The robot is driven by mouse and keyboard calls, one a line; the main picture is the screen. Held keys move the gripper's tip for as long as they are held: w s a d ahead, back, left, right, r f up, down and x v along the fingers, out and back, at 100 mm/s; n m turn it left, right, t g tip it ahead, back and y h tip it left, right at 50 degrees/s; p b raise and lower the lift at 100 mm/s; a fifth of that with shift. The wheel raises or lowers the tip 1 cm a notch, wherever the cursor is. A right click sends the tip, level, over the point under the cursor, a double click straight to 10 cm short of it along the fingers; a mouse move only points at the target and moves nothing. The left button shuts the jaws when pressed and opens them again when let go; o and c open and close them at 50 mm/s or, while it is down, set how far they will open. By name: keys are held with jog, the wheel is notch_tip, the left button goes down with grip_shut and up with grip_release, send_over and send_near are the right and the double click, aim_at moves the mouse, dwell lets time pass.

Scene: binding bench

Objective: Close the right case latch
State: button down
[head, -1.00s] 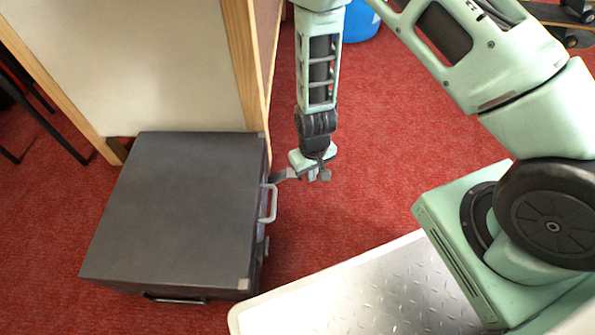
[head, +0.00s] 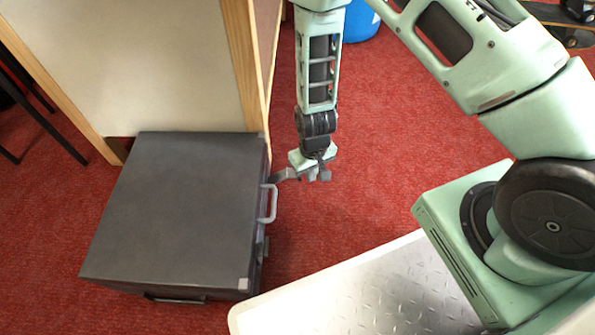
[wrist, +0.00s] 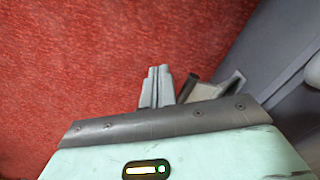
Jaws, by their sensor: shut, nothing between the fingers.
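The dark grey case (head: 175,210) lies on the floor with its lid down. On its right side, a latch (head: 284,174) at the far end sticks out from the wall toward my gripper. A second latch (head: 265,248) near the front end lies close to the wall. My gripper (head: 319,177) points down just right of the far latch. In the wrist view its fingers (wrist: 155,88) are together and empty. The pale latch plate (wrist: 212,91) shows right of them, partly hidden by my gripper body. I cannot tell whether they touch.
A light grey handle (head: 267,203) stands out between the two latches. A wooden-framed pale panel (head: 130,65) rises behind the case. Red carpet (head: 375,190) is free to the right of my gripper. A blue bin (head: 361,22) is at the back.

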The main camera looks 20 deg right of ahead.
jog(key=shift+a+r, duration=0.1)
jog(key=shift+w+a+r+p, duration=0.35)
jog(key=shift+a+r+p, duration=0.35)
jog(key=shift+p, duration=0.25)
jog(key=s+d+r+p, duration=0.1)
jog(key=d+r+p, duration=0.2)
jog(key=r+p, duration=0.5)
jog(key=shift+s+d+p, duration=0.25)
jog(key=shift+p, duration=0.2)
dwell(0.9)
